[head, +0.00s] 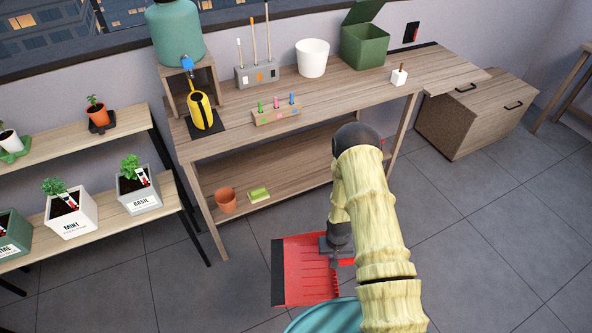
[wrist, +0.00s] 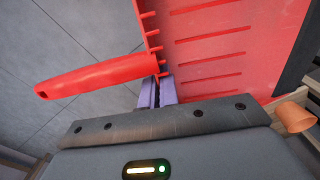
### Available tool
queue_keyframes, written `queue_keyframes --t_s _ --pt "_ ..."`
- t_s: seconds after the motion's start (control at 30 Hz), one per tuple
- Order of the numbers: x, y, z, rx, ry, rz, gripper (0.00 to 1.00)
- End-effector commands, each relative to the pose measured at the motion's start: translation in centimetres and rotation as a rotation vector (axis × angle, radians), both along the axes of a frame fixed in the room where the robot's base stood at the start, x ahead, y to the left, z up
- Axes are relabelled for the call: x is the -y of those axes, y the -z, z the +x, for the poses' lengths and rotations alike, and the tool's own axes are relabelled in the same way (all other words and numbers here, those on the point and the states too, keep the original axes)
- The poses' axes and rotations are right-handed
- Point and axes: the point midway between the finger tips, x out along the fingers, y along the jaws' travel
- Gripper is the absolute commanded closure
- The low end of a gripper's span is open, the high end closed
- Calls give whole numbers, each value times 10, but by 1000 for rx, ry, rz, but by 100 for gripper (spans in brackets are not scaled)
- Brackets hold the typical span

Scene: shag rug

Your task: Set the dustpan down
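The red dustpan (head: 302,272) is in front of the workbench, over the floor, partly hidden by my arm in the head view. In the wrist view, the ribbed pan (wrist: 225,45) fills the upper right, and its red handle (wrist: 90,77) points left. My gripper (wrist: 159,88) has its two purple fingers close together on the dustpan's edge by the handle base, with a thin red part between them. In the head view, my arm hides the fingertips. I cannot tell whether the pan touches the floor.
The grey tiled floor (head: 470,215) is clear at the right. The workbench (head: 300,105) has a lower shelf with a terracotta pot (head: 226,200) and a yellow-green sponge-like block (head: 259,194). A plant stand (head: 95,222) is at the left, and a wooden cabinet (head: 478,113) at the back right.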

Motion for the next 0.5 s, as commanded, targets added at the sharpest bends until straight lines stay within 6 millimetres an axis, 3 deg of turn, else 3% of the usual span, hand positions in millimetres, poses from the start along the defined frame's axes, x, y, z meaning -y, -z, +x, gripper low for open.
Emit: queue_keyframes --t_s 0.03,0.5 --pt "0 24 0 0 0 0 100" --pt "-1 124 1 1 0 1 100"
